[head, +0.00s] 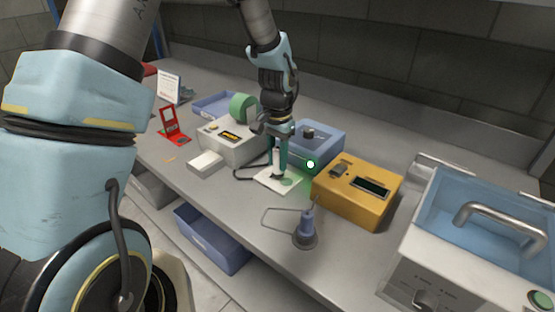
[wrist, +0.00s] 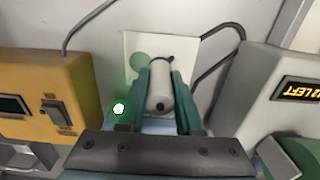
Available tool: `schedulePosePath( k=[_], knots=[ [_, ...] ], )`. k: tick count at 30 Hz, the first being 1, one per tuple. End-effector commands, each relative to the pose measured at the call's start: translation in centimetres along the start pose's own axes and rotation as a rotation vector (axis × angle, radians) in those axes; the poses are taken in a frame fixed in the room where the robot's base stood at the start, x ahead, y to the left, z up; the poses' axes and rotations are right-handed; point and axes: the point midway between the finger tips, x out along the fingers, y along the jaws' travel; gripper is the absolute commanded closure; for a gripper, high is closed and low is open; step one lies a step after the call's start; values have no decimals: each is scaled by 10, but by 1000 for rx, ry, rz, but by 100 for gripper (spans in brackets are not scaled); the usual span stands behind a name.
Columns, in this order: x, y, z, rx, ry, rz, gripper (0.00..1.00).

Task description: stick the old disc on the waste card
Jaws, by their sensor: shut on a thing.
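The white card (head: 266,183) lies flat on the bench below my gripper; it also shows in the wrist view (wrist: 134,42). No separate disc is visible on the tool.
A yellow box (head: 358,193) and a blue box (head: 318,148) stand close by, with a bright green light (head: 310,164) between. A white device (head: 232,143) with a green roll stands left. Black cable (wrist: 232,32) loops beside the card. A wire-armed stand (head: 306,235) is in front.

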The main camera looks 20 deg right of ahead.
Motion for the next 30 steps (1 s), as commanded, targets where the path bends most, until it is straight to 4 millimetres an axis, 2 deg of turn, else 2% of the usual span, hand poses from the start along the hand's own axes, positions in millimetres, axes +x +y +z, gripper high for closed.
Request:
schedulePosePath(
  k=[3,21,30],
  knots=[
    [-14,0,0,0,1,0,100],
    [-58,0,0,0,0,0,100],
    [-61,0,0,0,0,0,100]
  ],
)
